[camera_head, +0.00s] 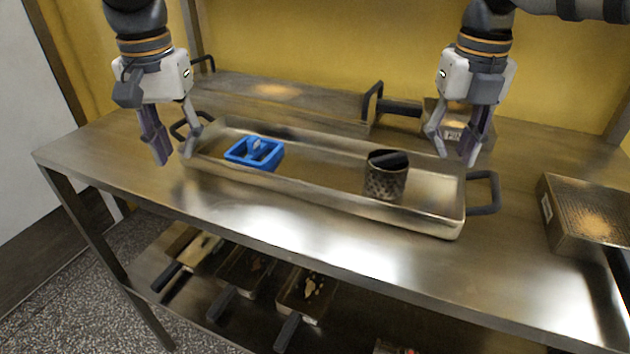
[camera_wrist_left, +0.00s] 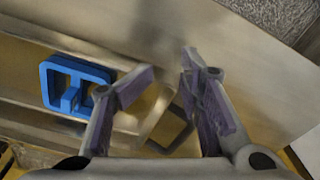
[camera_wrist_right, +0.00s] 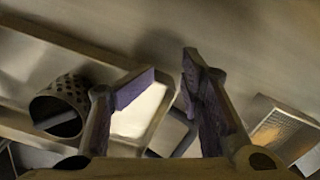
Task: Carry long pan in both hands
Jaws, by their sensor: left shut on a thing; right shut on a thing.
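The long pan (camera_head: 300,190) is a shallow metal tray on the steel table, with a dark loop handle at each end. My left gripper (camera_head: 174,158) hovers at its left handle (camera_head: 178,124); the fingers stand apart with nothing visibly between the tips. In the left wrist view that handle (camera_wrist_left: 168,128) shows beyond the fingers. My right gripper (camera_head: 454,150) hangs above the pan's right end, fingers also apart and empty. The right handle (camera_head: 494,192) is clear of it, lower and to the right. A blue frame-shaped piece (camera_head: 240,156) and a perforated metal cup (camera_head: 385,182) are in the pan.
A flat metal tray (camera_head: 290,92) with dark handles lies behind the pan. A metal box (camera_head: 455,110) stands at the back right and a mesh-topped box (camera_head: 590,215) at the far right. Several handled pans lie on the lower shelf (camera_head: 160,268). The table's front strip is clear.

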